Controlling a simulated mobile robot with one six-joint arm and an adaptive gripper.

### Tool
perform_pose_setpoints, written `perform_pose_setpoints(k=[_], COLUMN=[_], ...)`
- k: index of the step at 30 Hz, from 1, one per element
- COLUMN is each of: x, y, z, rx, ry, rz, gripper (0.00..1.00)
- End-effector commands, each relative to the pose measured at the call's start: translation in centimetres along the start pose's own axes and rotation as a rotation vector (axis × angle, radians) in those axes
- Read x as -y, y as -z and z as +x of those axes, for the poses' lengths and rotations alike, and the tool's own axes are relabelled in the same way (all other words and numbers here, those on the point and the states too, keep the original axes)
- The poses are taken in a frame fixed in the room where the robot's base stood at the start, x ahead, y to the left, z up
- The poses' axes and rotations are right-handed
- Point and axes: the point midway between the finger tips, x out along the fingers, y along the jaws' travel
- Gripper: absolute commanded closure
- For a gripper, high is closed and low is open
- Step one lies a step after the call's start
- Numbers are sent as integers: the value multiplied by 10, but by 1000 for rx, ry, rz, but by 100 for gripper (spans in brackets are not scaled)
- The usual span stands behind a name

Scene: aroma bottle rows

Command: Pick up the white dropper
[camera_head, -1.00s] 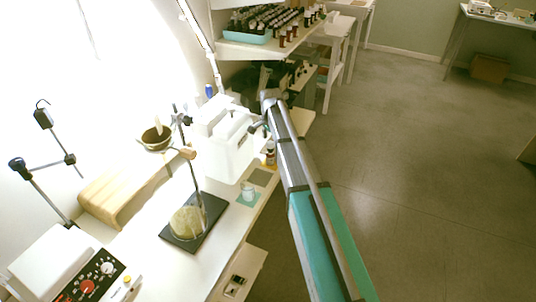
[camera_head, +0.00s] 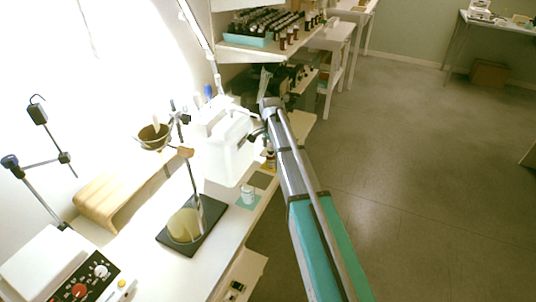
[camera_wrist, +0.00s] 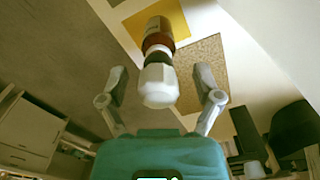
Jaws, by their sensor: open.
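The white dropper (camera_wrist: 158,84) shows in the wrist view as a faceted white top above a black collar. It sits on a small amber bottle (camera_wrist: 158,35) with a pale label. My gripper (camera_wrist: 161,78) is open, with one finger on each side of the white dropper and a visible gap on both sides. In the head view the amber bottle (camera_head: 270,160) stands by the bench's right edge, just beyond a grey-brown mat. My gripper end (camera_head: 259,133) is beside the white apparatus there; its fingers are hard to make out.
A white apparatus (camera_head: 224,148) stands close left of the bottle. A small white container (camera_head: 248,195) stands on a green mat nearer the camera. The wrist view shows a yellow mat (camera_wrist: 176,16) and a speckled mat (camera_wrist: 205,55). Open floor (camera_head: 410,190) lies right of the bench.

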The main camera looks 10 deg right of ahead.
Motion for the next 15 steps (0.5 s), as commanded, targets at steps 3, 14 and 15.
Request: perform_pose_setpoints(k=[3, 14, 15], x=[0, 0, 0], y=[0, 1, 1], z=[0, 0, 0], rx=[0, 0, 0], ry=[0, 0, 0], rz=[0, 1, 1], gripper=[17, 67, 70])
